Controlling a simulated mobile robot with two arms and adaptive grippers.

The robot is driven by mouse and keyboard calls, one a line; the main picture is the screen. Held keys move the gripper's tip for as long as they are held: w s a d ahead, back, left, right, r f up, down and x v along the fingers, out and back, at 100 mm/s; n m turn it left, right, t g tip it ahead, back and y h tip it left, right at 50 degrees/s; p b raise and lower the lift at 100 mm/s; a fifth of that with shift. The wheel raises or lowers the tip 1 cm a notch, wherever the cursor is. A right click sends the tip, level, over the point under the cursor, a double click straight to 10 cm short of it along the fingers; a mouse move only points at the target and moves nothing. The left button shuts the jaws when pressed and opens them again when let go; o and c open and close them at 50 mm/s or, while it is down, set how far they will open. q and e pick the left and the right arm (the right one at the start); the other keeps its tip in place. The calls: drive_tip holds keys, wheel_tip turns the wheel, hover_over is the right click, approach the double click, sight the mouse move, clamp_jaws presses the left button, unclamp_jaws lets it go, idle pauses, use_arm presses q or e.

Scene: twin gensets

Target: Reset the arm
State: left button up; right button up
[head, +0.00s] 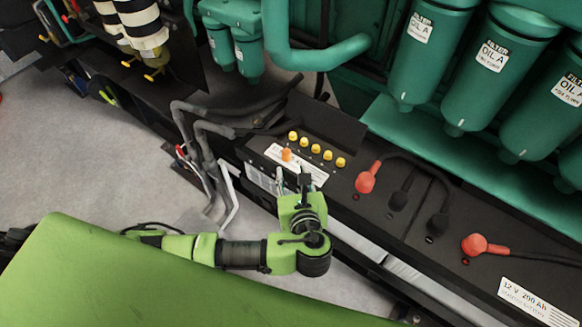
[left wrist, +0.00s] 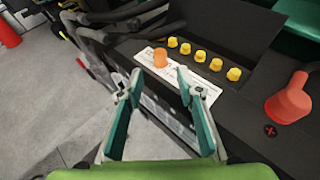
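My left arm (head: 240,253) is green and black and comes in from the left in the head view. Its left gripper (head: 291,178) is over the front edge of the black battery ledge, just short of a small orange knob (head: 287,155). In the left wrist view the two fingers of the left gripper (left wrist: 156,82) stand apart with nothing between them. The orange knob (left wrist: 160,58) shows beyond the fingertips, on a white label, and appears apart from them. My right gripper is in neither view.
A row of yellow caps (head: 316,149) lies behind the orange knob. Red terminal covers (head: 366,179) with black cables sit to the right. Green oil filters (head: 490,69) hang at the upper right. Grey pipes (head: 205,140) stand left of the gripper. Grey floor (head: 90,150) is open at left.

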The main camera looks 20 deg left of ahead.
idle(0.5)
use_arm(q)
drive_tip(key=s+f+n+g+h, duration=0.45)
drive_tip(key=s+n+g, duration=0.25)
drive_tip(key=s+n, duration=0.65)
drive_tip(key=s+a+n+g+h, duration=0.2)
drive_tip(key=s+a+n, duration=0.6)
drive_tip(key=n, duration=0.8)
wheel_tip(320, 180, down, 25)
drive_tip(key=s+g, duration=0.1)
drive_tip(key=s, duration=0.1)
drive_tip(key=s+a+f+g, duration=0.1)
drive_tip(key=s+a+f, duration=0.1)
drive_tip(key=s+f, duration=1.4)
drive_tip(key=shift+s+a+f+m+y, duration=0.15)
drive_tip(key=shift+a+m+y, duration=0.2)
drive_tip(key=shift+a+m, duration=0.1)
